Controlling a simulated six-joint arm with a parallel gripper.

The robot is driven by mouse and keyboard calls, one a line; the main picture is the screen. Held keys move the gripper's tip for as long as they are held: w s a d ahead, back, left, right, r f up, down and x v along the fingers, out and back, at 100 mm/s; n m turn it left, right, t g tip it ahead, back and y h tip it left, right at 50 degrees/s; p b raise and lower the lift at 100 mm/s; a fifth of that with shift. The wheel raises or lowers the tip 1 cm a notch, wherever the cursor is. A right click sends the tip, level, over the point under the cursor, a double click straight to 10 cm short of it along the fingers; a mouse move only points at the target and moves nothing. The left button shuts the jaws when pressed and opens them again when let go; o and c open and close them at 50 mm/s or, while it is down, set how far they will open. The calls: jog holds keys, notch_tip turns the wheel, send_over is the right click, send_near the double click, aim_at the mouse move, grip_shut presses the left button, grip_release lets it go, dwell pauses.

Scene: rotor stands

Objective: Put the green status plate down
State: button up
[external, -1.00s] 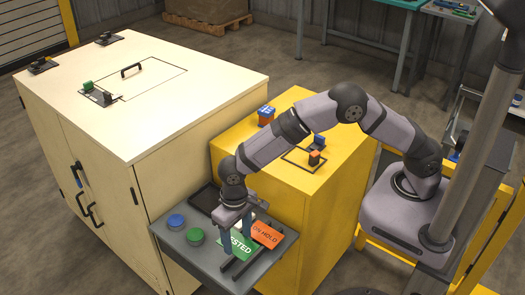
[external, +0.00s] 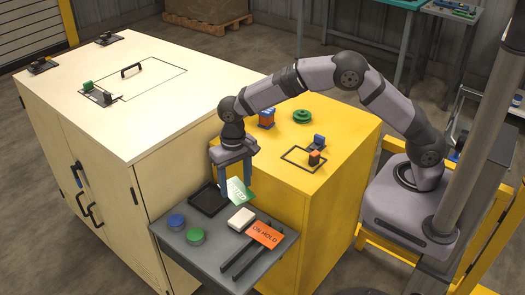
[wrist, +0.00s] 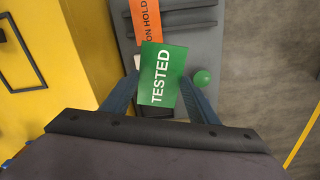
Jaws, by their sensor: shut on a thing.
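The green status plate (external: 238,192), marked TESTED, is held in my gripper (external: 236,186) above the grey shelf (external: 190,260). It hangs tilted near the back of the shelf, beside the black square tray (external: 206,203). In the wrist view the green plate (wrist: 170,60) lies between the blue fingers of my gripper (wrist: 160,98), its lettering facing the camera. The orange ON HOLD plate (external: 266,234) rests at the shelf's right, by two dark rails (external: 243,263); it also shows in the wrist view (wrist: 146,18).
A white block (external: 240,219) sits on the shelf below my gripper. A blue round piece (external: 175,221) and a green one (external: 195,236) stand at its left. The yellow cabinet (external: 340,190) and the cream cabinet (external: 170,100) rise close beside my gripper.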

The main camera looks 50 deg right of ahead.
jog(key=w+d+r+m+p, duration=0.2)
jog(key=w+d+r, duration=0.15)
jog(key=d, duration=0.35)
jog(key=w+d+r+m+p, duration=0.2)
jog(key=w+d+r, duration=0.15)
jog(key=d, duration=0.45)
jog(key=s+d+r+m+p, duration=0.1)
jog(key=s+d+r, duration=0.2)
jog(key=d, duration=0.5)
jog(key=shift+s+d+r+m, duration=0.35)
jog(key=shift+s+m, duration=0.05)
jog(key=shift+s, duration=0.15)
jog(key=shift+f+p, duration=1.75)
jog(key=shift+f, duration=3.25)
jog(key=shift+f, duration=0.1)
